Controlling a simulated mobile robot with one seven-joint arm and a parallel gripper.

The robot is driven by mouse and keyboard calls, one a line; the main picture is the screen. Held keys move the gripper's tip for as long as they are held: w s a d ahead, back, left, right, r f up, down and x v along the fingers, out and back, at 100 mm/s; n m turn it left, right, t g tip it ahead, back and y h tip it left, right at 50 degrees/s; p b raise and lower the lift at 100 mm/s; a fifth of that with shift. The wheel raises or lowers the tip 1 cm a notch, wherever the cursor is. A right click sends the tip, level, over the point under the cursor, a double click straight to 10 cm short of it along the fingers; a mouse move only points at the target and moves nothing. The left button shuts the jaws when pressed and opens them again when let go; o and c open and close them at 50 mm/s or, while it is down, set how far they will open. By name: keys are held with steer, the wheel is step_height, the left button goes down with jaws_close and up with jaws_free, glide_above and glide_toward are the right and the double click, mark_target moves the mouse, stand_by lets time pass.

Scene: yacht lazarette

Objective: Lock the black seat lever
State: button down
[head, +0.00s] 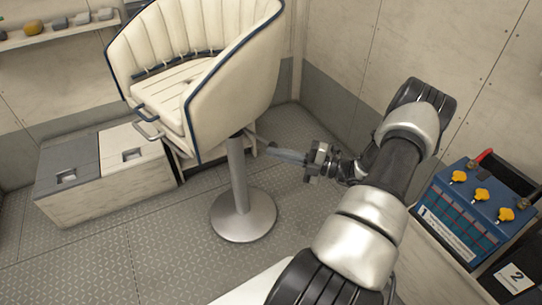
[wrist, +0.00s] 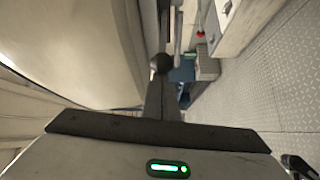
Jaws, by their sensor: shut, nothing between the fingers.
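The cream seat (head: 235,95) with dark blue piping stands on a silver pedestal (head: 240,190) in the head view. In the wrist view a black lever knob (wrist: 160,64) shows just beyond my gripper's tips, beside the cream seat shell (wrist: 85,50). In the head view only a thin part shows under the seat's right side, and the black knob cannot be made out. My gripper (head: 284,155) is shut and empty, pointing left towards the underside of the seat. In the wrist view its closed fingers (wrist: 162,98) end close to the knob; whether they touch it, I cannot tell.
Storage boxes with grey and white lids (head: 130,150) stand left of the seat. A blue battery box (head: 465,215) with yellow caps sits at the right, near my arm. A shelf (head: 60,35) runs along the back-left wall. The floor (head: 100,260) at front left is clear.

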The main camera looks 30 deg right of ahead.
steer(key=shift+w+d, duration=0.2)
steer(key=shift+d, duration=0.8)
steer(key=s+a+r+p, duration=0.1)
steer(key=s+a+p, duration=0.1)
steer(key=a+p, duration=0.15)
steer(key=v, duration=0.9)
steer(key=shift+s+f, duration=0.1)
